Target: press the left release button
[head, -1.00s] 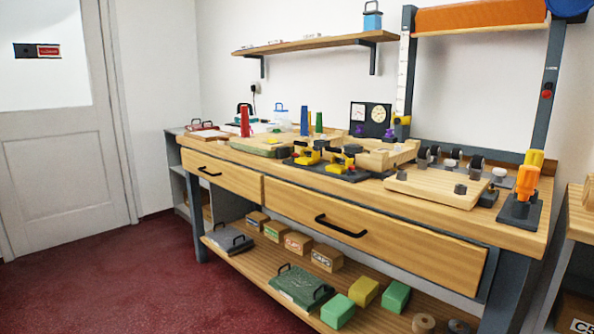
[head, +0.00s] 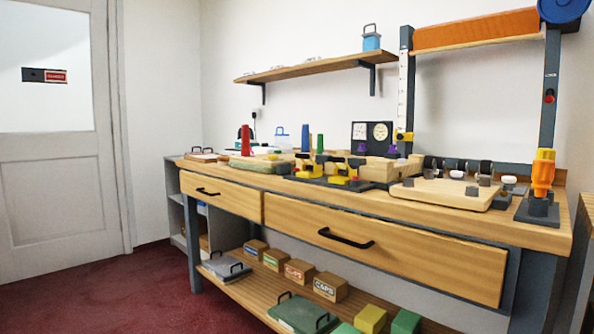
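No part labelled as the left release button can be made out in this view. A small red button-like part (head: 549,97) sits on the right post (head: 552,125) of the frame at the back of the bench. The left post (head: 404,80) carries a yellow part (head: 402,136) low down, with a small red spot near it. Two black-and-yellow devices (head: 342,172) stand mid-bench, too small to tell their details. Neither of my grippers shows.
The wooden workbench (head: 385,230) has two drawers and a lower shelf (head: 240,283) with several boxes. A wooden board (head: 440,195) and an orange-yellow tool on a dark base (head: 541,180) stand at its right end. Red floor (head: 100,300) is clear at the left.

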